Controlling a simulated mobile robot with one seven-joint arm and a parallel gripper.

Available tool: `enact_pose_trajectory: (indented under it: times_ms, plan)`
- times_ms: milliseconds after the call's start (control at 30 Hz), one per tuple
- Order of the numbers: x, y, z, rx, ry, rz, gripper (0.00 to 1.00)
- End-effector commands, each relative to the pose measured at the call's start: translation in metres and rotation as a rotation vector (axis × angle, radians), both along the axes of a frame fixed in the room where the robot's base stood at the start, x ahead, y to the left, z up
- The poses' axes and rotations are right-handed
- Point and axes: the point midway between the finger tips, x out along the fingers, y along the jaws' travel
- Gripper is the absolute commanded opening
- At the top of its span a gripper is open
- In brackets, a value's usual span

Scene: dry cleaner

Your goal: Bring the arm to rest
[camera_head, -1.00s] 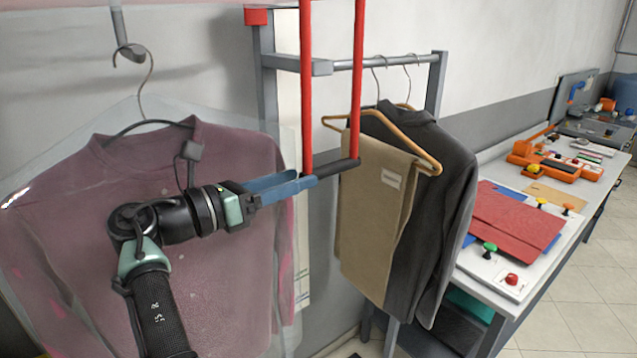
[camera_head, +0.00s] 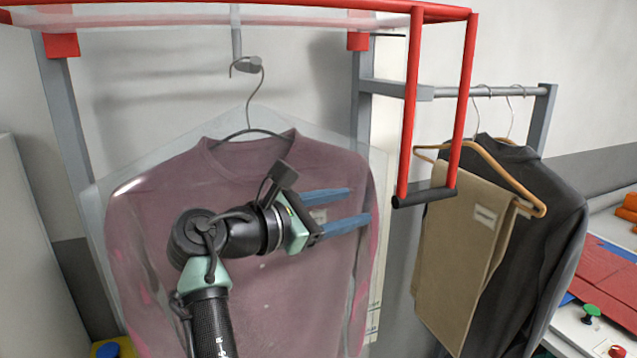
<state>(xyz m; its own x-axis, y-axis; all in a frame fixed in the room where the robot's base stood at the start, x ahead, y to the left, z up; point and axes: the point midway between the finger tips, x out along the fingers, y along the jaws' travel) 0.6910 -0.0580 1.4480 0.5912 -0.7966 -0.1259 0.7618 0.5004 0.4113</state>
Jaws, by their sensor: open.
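My gripper (camera_head: 345,208) is open, with two blue fingers pointing right and nothing between them. It is in front of the mauve sweater (camera_head: 235,185), which hangs on a wire hanger under a clear plastic cover. My arm, with its dark and pale green links, is bent and comes up from the bottom of the view. The fingertips are left of the black grip bar (camera_head: 424,198) and apart from it. Whether the arm touches the plastic cover cannot be told.
A red frame (camera_head: 407,110) hangs down at the right of the sweater. Tan trousers (camera_head: 455,240) and a dark jacket (camera_head: 535,215) hang from a grey rail (camera_head: 515,91) beyond it. A table with a red folded cloth (camera_head: 605,275) stands at the right edge.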

Motion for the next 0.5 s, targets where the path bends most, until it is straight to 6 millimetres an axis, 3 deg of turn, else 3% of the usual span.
enact_pose_trajectory:
  times_ms: [133, 267, 367, 500]
  plan:
    - [0.002, 0.017, 0.011, 0.433, -0.454, 0.196, 0.57]
    - [-0.015, 0.032, 0.045, 0.838, -0.830, 0.363, 0.57]
    - [-0.044, 0.042, 0.079, 1.168, -1.093, 0.502, 0.57]
    - [-0.108, 0.050, 0.131, 1.641, -1.390, 0.728, 0.57]
